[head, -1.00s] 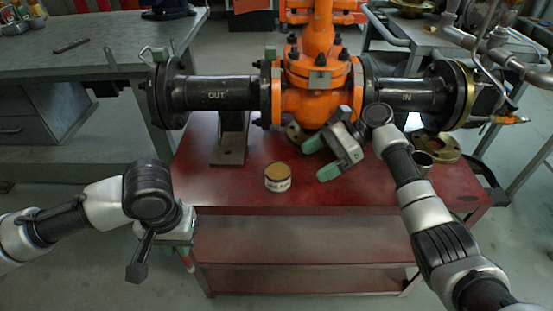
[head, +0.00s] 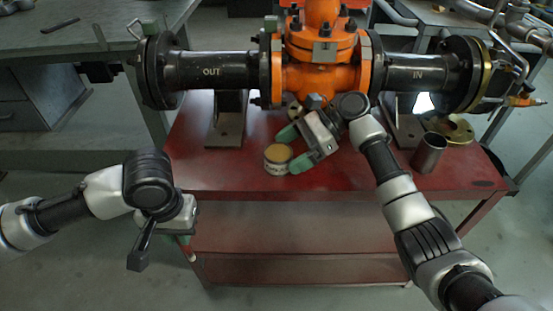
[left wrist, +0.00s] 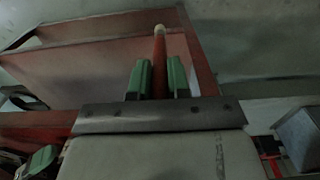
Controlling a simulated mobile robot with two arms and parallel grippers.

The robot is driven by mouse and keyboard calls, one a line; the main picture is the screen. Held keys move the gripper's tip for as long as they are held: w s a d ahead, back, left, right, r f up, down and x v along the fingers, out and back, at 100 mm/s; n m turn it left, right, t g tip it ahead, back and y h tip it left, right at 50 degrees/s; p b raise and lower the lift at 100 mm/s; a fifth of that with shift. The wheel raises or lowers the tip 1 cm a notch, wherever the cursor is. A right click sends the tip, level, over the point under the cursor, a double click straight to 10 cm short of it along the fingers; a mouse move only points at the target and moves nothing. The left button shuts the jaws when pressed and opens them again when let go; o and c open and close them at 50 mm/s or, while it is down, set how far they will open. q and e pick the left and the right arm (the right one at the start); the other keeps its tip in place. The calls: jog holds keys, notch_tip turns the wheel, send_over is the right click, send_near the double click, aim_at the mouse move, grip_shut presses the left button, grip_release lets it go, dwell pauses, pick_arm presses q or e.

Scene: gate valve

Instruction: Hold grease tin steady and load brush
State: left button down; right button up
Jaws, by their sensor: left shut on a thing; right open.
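The grease tin (head: 277,158), a small round tin with a tan top and pale label, stands upright on the red cart top. My right gripper (head: 295,149) is open, its green fingertips just right of the tin; I cannot tell whether they touch it. My left gripper (head: 182,239) is low at the cart's front left edge, well away from the tin. In the left wrist view its green fingers (left wrist: 159,78) are shut on a thin red handle with a pale tip (left wrist: 159,42), likely the brush.
The orange gate valve (head: 320,75) with its black flanged pipes stands behind the tin. A metal cup (head: 428,155) and a brass ring flange (head: 455,129) sit at the cart's right. The cart top (head: 340,183) is clear in front of the tin.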

jog(key=shift+s+a+f+p, duration=0.15)
jog(key=shift+s+a+p, duration=0.15)
jog(key=shift+a+p, duration=0.25)
jog(key=shift+a+f, duration=0.35)
jog(key=shift+a, duration=0.05)
jog(key=c, duration=0.6)
jog(key=shift+c, duration=0.2)
